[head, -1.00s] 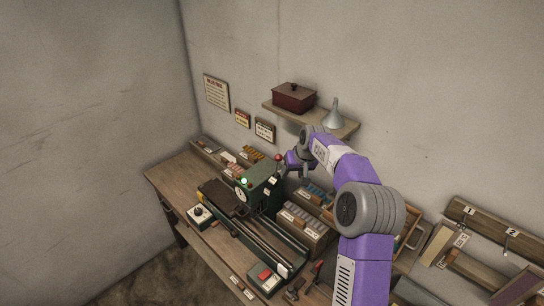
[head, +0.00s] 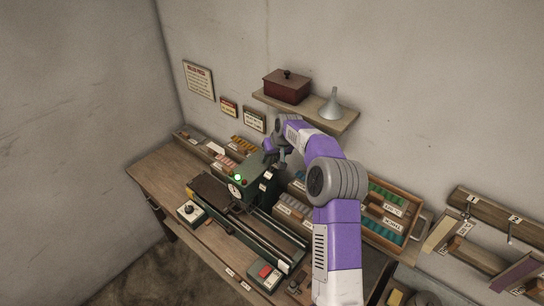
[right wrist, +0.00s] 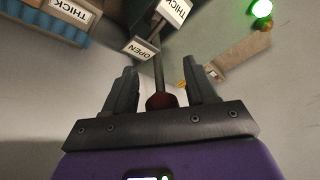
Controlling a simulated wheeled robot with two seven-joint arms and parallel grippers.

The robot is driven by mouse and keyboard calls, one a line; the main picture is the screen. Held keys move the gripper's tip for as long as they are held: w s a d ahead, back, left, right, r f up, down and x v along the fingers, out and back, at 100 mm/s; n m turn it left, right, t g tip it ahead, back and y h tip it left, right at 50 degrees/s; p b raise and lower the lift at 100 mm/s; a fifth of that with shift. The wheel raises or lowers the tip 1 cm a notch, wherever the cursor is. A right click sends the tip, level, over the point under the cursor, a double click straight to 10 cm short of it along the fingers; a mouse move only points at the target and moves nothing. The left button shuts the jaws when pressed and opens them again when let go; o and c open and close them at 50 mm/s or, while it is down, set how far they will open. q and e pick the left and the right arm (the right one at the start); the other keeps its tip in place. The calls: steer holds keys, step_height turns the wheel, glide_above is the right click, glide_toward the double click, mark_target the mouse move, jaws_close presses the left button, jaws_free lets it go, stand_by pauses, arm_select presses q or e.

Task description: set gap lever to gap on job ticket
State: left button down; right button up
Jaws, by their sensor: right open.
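The green winding machine (head: 256,188) stands on the bench with a lit green lamp (head: 238,177) on top. My right gripper (head: 272,152) is over the back of the machine. In the right wrist view the gap lever (right wrist: 158,72) is a metal rod with a dark red knob (right wrist: 162,100). The knob lies between the fingers of my right gripper (right wrist: 162,88), which are open with space on both sides. I cannot tell which paper is the job ticket. My left gripper is not in view.
A wall shelf (head: 345,123) with a red box (head: 287,87) and a funnel (head: 332,104) is above the arm. A wooden rack (head: 388,214) is right of my arm. A knob box (head: 190,213) sits in front.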

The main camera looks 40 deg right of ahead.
steer(key=shift+f, duration=0.1)
jaws_close()
steer(key=shift+w, duration=0.1)
steer(key=shift+s+a+f+n+t+h+b, duration=0.25)
steer(key=shift+a+h+b, duration=0.7)
steer(key=shift+b, duration=1.8)
steer(key=shift+s+a+f+n+t+h+b, duration=0.25)
steer(key=shift+a+h+b, duration=0.6)
steer(key=shift+b, duration=1.85)
steer(key=shift+s+a+r+n+t+h+b, duration=0.1)
steer(key=shift+s+a+t+h+b, duration=0.6)
steer(key=shift+b, duration=2.05)
steer(key=shift+w+a+g, duration=0.3)
steer(key=shift+w+a, duration=0.05)
steer(key=shift+a, duration=0.15)
jaws_free()
